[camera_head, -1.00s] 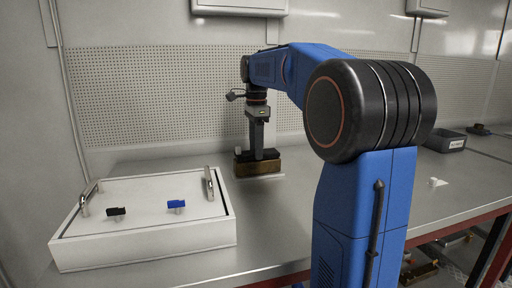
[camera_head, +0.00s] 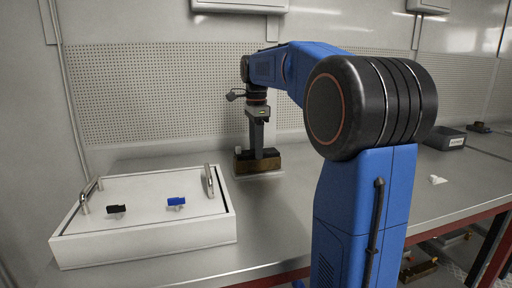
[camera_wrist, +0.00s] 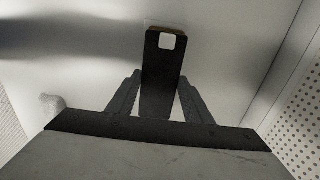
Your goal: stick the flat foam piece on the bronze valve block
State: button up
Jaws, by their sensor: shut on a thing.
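The bronze valve block (camera_head: 260,166) sits on a pale plate on the bench, right of the white box. My gripper (camera_head: 258,150) points down directly over it. In the wrist view my gripper (camera_wrist: 160,92) is shut on the flat foam piece (camera_wrist: 160,75), a dark strip with a square hole near its far end. A thin brownish edge shows around the strip's far end. In the head view the dark foam (camera_head: 243,154) is at the block's top. Whether it lies flush on the block cannot be told, since the fingers hide the middle.
A low white box (camera_head: 145,235) with upright metal handles stands at the left, carrying a black clip (camera_head: 116,209) and a blue clip (camera_head: 176,201). A perforated wall rises behind the bench. A grey bin (camera_head: 446,139) and a small white object (camera_head: 438,180) are at the right.

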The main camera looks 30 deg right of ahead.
jog(key=o, duration=1.1)
notch_tip(320, 180, up, 17)
jog(key=shift+r, duration=0.2)
